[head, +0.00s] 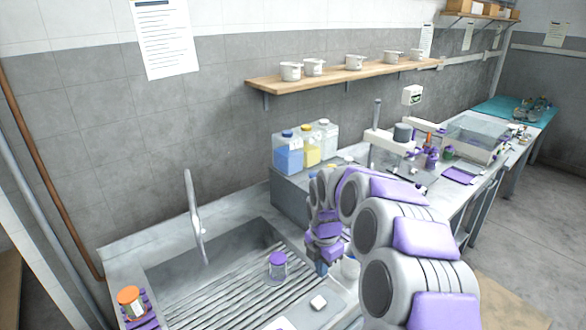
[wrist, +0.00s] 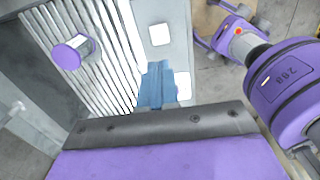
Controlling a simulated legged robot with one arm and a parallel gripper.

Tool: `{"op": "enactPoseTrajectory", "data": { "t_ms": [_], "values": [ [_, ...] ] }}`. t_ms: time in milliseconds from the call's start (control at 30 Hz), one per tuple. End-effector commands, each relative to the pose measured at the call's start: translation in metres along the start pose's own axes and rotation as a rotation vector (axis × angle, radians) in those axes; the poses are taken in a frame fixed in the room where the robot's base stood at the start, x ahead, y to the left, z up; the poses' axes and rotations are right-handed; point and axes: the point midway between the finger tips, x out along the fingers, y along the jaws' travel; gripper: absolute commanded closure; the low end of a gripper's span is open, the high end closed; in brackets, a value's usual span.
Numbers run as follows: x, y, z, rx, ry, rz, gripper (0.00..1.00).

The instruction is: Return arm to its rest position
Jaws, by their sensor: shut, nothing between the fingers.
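My arm, grey with purple pads, reaches forward over the right end of the sink counter in the head view. My gripper (head: 322,267) hangs over the counter near the drain rack, its blue fingertips together and empty. In the wrist view the blue fingers of my gripper (wrist: 157,85) show shut above the pale counter edge. A purple-lidded jar (head: 278,266) stands on the ribbed rack left of my gripper, apart from it; it also shows in the wrist view (wrist: 70,52).
The sink (head: 215,250) has a tall faucet (head: 194,215). An orange-lidded jar (head: 130,301) stands at the left front. Coloured bottles (head: 289,153) stand behind my arm. A wooden shelf (head: 335,77) holds several white pots. A white block (head: 318,303) lies near the front. Floor is open at right.

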Motion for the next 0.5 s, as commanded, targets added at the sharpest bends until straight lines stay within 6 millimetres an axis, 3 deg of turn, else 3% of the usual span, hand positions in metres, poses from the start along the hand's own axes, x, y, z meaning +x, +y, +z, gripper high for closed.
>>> {"op": "enactPoseTrajectory", "data": {
  "t_ms": [167,500],
  "values": [
    [-0.025,-0.025,-0.020,0.163,0.019,0.003,1.00],
    [-0.076,-0.119,-0.081,0.737,0.044,-0.044,1.00]
  ]
}}
